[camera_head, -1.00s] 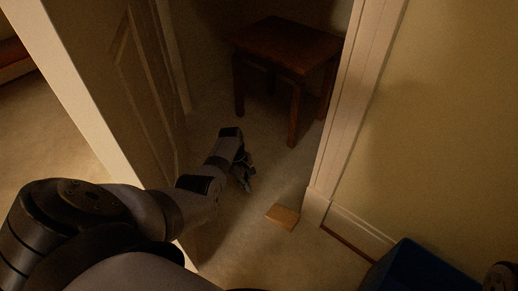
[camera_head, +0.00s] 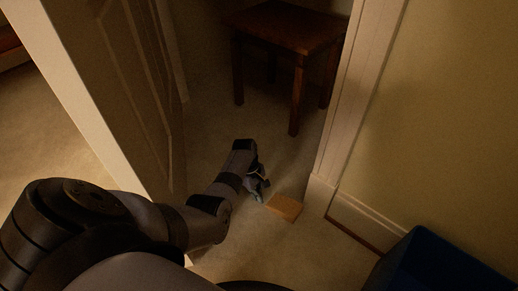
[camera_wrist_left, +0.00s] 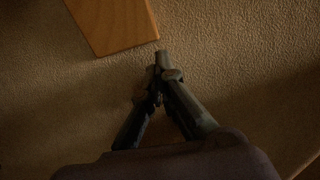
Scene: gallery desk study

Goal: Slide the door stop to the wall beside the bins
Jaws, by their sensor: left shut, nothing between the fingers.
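The door stop (camera_head: 286,207) is a small light-brown wooden block lying on the carpet in the doorway, near the foot of the white door frame. My left gripper (camera_head: 262,196) is low over the carpet just left of it, its fingers shut and empty. In the left wrist view the door stop (camera_wrist_left: 112,22) is at the top, and the shut fingertips (camera_wrist_left: 160,58) are close to its lower right corner; I cannot tell whether they touch. A blue bin (camera_head: 435,262) stands by the wall at the bottom right, partly cut off. My right gripper does not show.
The open door (camera_head: 120,85) is on the left, close to my left arm. A dark wooden table (camera_head: 285,28) stands beyond the doorway. The door frame (camera_head: 355,90) and the wall with its baseboard (camera_head: 365,218) are on the right. Carpet between door stop and bin is clear.

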